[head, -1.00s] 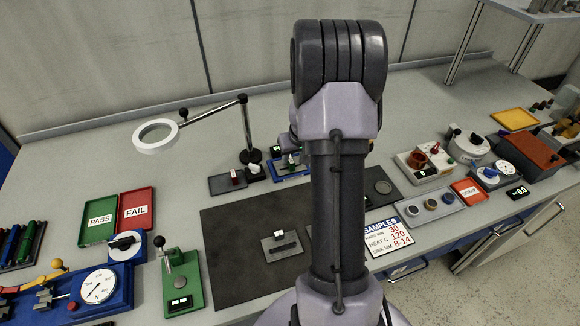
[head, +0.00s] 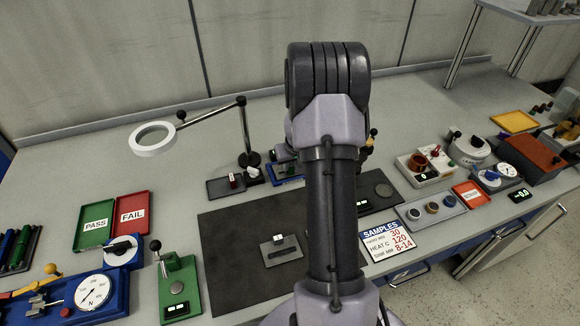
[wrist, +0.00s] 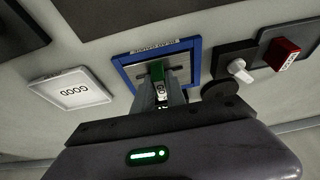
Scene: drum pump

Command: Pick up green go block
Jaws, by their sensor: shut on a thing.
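The green go block (wrist: 157,72) stands upright in the wrist view, with a white label on its near face. It is over the blue-framed holder (wrist: 195,72). My gripper (wrist: 160,94) is shut on the block, one finger on each side. I cannot tell whether the block still touches the holder.
A red block (wrist: 284,54) and a white knob (wrist: 240,70) stand right of the holder in the wrist view. A white GOOD tray (wrist: 68,89) lies left. A magnifier lamp (head: 153,139) stands nearby in the head view. The dark mat (head: 225,240) has bare room.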

